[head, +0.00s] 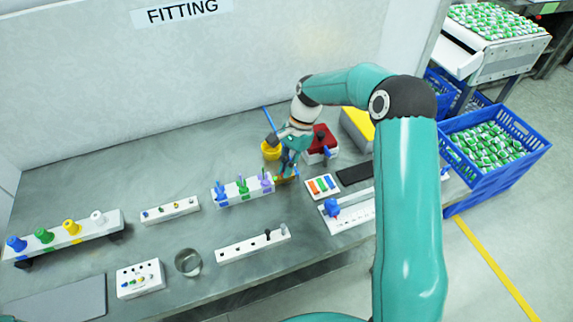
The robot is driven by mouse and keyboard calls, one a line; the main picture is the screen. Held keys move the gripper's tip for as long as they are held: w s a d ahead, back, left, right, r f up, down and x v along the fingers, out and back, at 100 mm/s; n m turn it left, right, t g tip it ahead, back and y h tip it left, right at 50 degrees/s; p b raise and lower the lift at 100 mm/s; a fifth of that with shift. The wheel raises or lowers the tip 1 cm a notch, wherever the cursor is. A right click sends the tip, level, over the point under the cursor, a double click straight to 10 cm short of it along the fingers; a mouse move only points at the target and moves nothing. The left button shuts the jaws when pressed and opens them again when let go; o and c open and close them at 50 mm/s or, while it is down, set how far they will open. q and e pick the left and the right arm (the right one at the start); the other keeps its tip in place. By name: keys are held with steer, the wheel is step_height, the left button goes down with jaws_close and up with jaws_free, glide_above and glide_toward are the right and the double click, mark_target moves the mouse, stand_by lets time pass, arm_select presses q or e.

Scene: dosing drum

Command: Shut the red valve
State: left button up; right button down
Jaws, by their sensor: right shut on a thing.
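A white valve block (235,196) stands mid-table with a row of coloured valves: blue (221,194), green (243,187) and purple (266,182). At its right end, a small orange-red part shows under my right gripper (287,172); I take it to be the red valve (284,179). My right gripper points down and is shut on it. The fingers cover most of it, so its handle angle cannot be told. My left gripper is out of view.
A yellow cup (271,150) and a red box (321,139) stand close behind the gripper. A tray of coloured pieces (322,187) lies to its right. A glass dish (188,262) and a white strip with pegs (252,244) lie in front.

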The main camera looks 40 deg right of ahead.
steer(key=n+g, duration=0.1)
steer(key=n, duration=0.2)
steer(key=n+g+h, duration=0.1)
steer(key=n, duration=0.2)
steer(key=shift+w+r+p, duration=0.1)
steer(key=shift+w+p, duration=0.05)
steer(key=shift+p, duration=0.25)
steer(key=n+h, duration=0.1)
steer(key=n, duration=0.2)
steer(key=n+g+h, duration=0.1)
steer(key=n, duration=0.2)
steer(key=shift+n, duration=0.3)
steer(key=c, duration=1.3)
jaws_free()
steer(key=shift+w+a+v, duration=0.1)
steer(key=shift+w+v, duration=0.05)
steer(key=shift+v, duration=2.8)
steer(key=shift+w+a+v, duration=0.1)
steer(key=shift+a+v, duration=0.05)
steer(key=shift+v, duration=2.75)
